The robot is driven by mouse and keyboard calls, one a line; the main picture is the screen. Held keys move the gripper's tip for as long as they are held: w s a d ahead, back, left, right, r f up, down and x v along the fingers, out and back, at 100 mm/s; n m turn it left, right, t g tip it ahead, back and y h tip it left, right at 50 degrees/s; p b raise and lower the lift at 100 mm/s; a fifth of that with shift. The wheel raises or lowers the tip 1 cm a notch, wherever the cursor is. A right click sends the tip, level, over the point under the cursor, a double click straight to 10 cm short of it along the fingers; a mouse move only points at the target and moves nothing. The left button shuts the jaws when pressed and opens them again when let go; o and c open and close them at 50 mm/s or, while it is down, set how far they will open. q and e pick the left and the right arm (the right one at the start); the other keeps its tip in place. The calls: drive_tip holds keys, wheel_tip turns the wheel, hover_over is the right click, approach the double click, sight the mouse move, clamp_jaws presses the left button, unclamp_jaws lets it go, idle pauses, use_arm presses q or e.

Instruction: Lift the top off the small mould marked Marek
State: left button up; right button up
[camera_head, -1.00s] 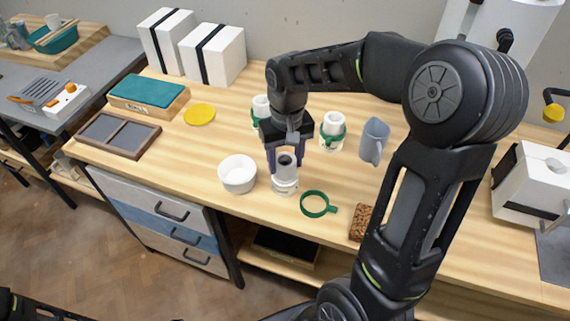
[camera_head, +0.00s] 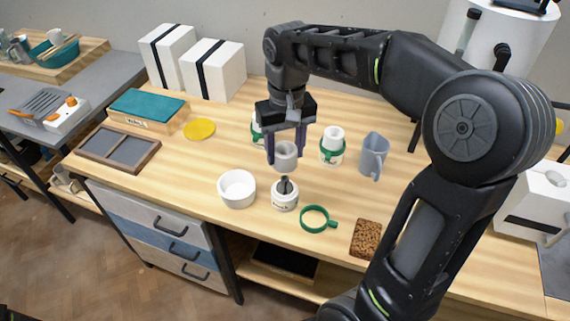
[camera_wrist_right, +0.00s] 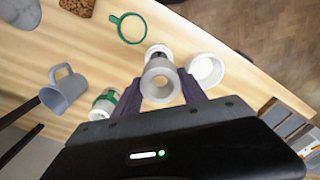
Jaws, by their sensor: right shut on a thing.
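My right gripper (camera_head: 285,160) is shut on the pale grey-white mould top (camera_head: 287,153), a ring-like piece with a hole. It holds the top in the air above the small white mould base (camera_head: 285,201), with a visible gap between them. The base stands upright on the bench, with dark lettering too small to read surely and a dark shape at its opening. In the right wrist view the top (camera_wrist_right: 160,88) sits between the fingers and the base (camera_wrist_right: 158,50) is partly hidden behind it. My left gripper is not in view.
A loose green band (camera_head: 318,219) lies right of the base, and a white bowl (camera_head: 237,197) stands left. A green-banded mould (camera_head: 332,155) and a grey jug (camera_head: 373,157) stand behind right. Another banded mould (camera_head: 257,130) is partly hidden behind my gripper.

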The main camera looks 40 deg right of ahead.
drive_tip(key=shift+r, duration=0.8)
idle(0.7)
